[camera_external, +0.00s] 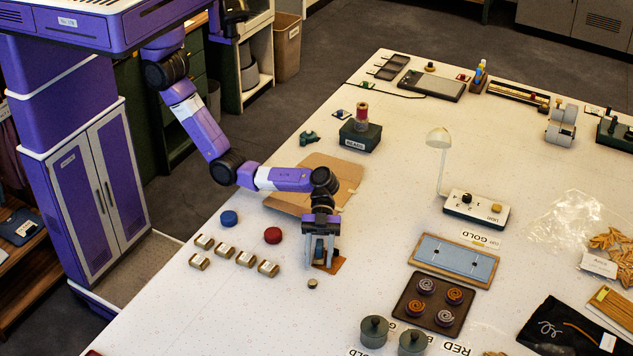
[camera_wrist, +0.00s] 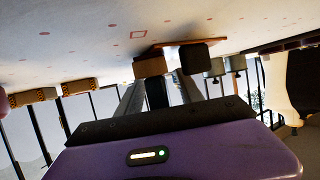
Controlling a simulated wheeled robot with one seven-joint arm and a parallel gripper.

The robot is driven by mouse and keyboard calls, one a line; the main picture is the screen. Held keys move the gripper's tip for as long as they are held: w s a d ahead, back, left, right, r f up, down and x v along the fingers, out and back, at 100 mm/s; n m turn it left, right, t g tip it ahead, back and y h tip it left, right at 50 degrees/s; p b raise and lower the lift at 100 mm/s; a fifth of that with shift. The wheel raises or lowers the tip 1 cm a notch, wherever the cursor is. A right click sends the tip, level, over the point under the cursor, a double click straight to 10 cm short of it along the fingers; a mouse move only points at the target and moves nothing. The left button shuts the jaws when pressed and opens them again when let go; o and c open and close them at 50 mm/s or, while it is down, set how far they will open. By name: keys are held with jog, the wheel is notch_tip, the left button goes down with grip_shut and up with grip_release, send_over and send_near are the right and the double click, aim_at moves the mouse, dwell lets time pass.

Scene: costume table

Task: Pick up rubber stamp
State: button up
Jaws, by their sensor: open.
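My gripper (camera_external: 319,262) points down near the table's front left part, low over or beside a flat orange-brown piece (camera_external: 338,265). It is open. In the wrist view, two blocky shapes, one brown (camera_wrist: 150,67) and one black (camera_wrist: 195,57), show at the ends of my fingers, near the flat orange-brown piece (camera_wrist: 188,43). I cannot tell whether either is part of the rubber stamp. A small round brownish piece (camera_external: 312,283) stands just in front of my gripper. The stamp cannot be clearly singled out, and my fingers hide part of this spot.
Several small gold-edged blocks (camera_external: 245,259), a blue disc (camera_external: 229,218) and a red disc (camera_external: 272,235) lie left. A cardboard sheet (camera_external: 345,172) lies behind the arm. A brown tray (camera_external: 408,312) and grey tins (camera_external: 374,331) stand right. Bare tabletop lies in front.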

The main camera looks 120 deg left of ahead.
aim_at(319, 260)
jog(key=shift+c, duration=0.2)
grip_shut()
notch_tip(319, 260, up, 20)
jog(key=b, duration=0.3)
notch_tip(319, 260, down, 20)
jog(key=shift+r+p, duration=0.15)
jog(key=shift+p, duration=0.65)
